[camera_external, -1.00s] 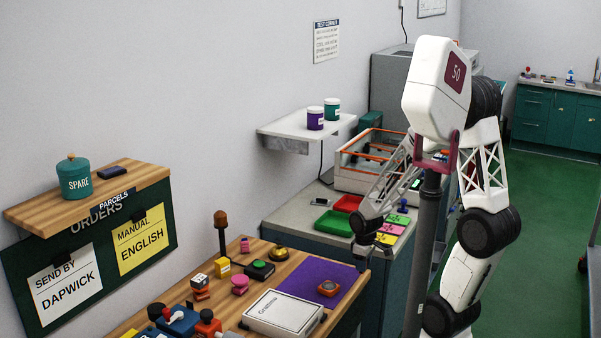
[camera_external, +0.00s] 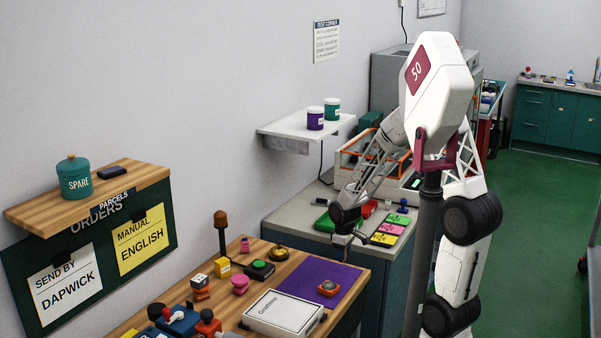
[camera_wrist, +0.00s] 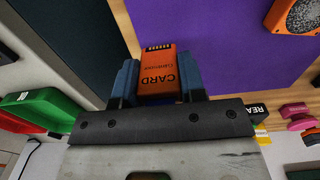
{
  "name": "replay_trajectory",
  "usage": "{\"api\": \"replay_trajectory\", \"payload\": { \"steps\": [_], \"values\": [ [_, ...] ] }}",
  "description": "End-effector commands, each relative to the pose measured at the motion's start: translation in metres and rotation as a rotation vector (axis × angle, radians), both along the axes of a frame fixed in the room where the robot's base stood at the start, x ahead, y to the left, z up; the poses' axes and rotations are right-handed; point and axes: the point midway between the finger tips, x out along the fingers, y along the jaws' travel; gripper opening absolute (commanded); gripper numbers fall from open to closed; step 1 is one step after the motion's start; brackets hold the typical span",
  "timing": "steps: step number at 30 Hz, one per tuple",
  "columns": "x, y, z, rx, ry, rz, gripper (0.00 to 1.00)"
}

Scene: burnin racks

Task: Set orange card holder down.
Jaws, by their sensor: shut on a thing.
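My gripper (camera_wrist: 157,84) is shut on the orange card holder (camera_wrist: 158,68), which has the word CARD on its face and sits between the two blue fingers in the wrist view. Behind the holder in that view are the purple mat (camera_wrist: 205,45) and a strip of wood table. I cannot tell whether the holder touches anything below. In the external view, my gripper (camera_external: 345,232) hangs near the far end of the wood table (camera_external: 205,307), in front of the grey counter. The holder cannot be made out there.
An orange-red device with a round top (camera_external: 329,288) lies on the purple mat. A white box (camera_external: 284,312), a pink knob (camera_external: 240,284) and a black box with a green button (camera_external: 259,270) are nearby. Colored cards (camera_external: 388,233) and a green tray (camera_external: 325,224) lie on the counter.

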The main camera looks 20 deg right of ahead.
Motion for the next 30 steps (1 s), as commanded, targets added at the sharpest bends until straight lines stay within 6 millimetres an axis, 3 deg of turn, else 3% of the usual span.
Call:
{"api": "replay_trajectory", "payload": {
  "steps": [13,24,30],
  "values": [
    [0.001,0.000,-0.003,-0.001,0.001,0.000,0.15],
    [0.001,0.000,-0.033,-0.001,0.002,0.000,0.15],
    [0.001,0.000,-0.035,0.000,0.000,0.000,0.15]
  ]
}}
